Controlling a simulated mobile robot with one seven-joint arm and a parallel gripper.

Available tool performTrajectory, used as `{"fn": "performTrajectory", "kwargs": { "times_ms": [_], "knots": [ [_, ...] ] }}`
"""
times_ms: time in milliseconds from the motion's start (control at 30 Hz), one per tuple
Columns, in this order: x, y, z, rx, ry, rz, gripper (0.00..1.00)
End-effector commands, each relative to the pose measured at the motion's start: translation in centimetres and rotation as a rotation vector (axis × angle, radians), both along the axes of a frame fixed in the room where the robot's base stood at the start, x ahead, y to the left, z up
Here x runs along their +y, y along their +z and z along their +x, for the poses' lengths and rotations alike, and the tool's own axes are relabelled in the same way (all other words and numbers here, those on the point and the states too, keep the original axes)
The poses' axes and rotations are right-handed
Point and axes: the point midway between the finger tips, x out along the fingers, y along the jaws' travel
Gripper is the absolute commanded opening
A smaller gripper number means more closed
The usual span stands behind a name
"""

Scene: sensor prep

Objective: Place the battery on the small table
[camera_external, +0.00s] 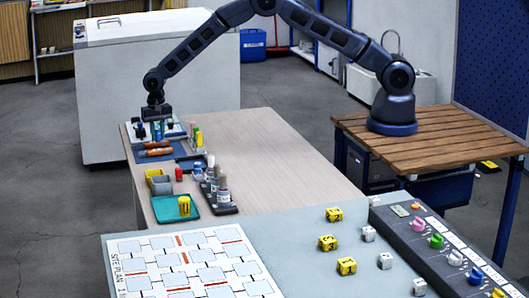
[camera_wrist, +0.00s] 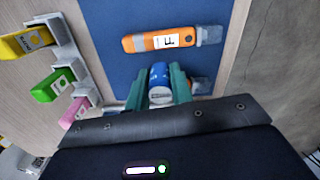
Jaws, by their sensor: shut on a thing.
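My gripper (camera_external: 157,131) is at the far left end of the long pale table. In the wrist view its teal fingers (camera_wrist: 162,90) are shut on a small blue cylinder (camera_wrist: 160,76) with a pale label, which looks like the battery. The cylinder is over or on a blue mat (camera_wrist: 115,15); I cannot tell if it touches. Which table counts as the small one is unclear: a slatted wooden table (camera_external: 440,140) bears my arm's base, and the pale table (camera_external: 270,160) stands left of it.
A rack (camera_wrist: 70,50) holds yellow, green and pink items on the left. A teal tray (camera_external: 165,213) and bottles (camera_external: 222,188) stand nearer. The pale table's right half is clear.

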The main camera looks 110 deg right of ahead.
Motion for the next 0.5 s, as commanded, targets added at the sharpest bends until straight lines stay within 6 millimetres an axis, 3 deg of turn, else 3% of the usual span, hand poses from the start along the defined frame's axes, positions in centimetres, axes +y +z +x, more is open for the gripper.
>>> {"fn": "performTrajectory", "kwargs": {
  "times_ms": [300,500],
  "knots": [
    [0.0,-3.8,0.0,0.000,0.000,0.001,0.00],
    [0.0,-3.9,0.0,-0.001,0.000,0.000,0.00]
  ]
}}
